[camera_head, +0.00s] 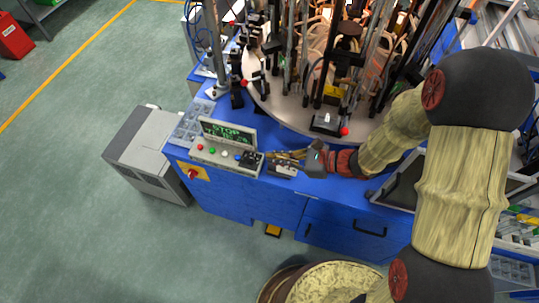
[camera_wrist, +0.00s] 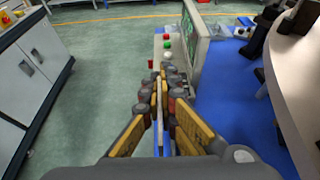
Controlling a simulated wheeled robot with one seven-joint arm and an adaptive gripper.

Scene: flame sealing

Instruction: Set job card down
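My gripper (camera_head: 279,156) is at the front edge of the blue bench, just right of the control box (camera_head: 223,151) with its "STOP" display. In the wrist view, my gripper's fingers (camera_wrist: 165,82) are close together. A thin pale strip (camera_wrist: 160,112) stands edge-on between them, which looks like the job card; its face is hidden. In the head view, a small whitish-grey piece (camera_head: 284,170) shows just below the fingers. I cannot tell whether it is the card or whether it touches the bench.
The blue bench top (camera_head: 316,187) has bare room along its front edge. A round turntable (camera_head: 285,110) crowded with rods and glassware fills the back. A clear compartment tray (camera_head: 192,121) lies left. A grey cabinet (camera_head: 147,150) stands on the floor beside the bench.

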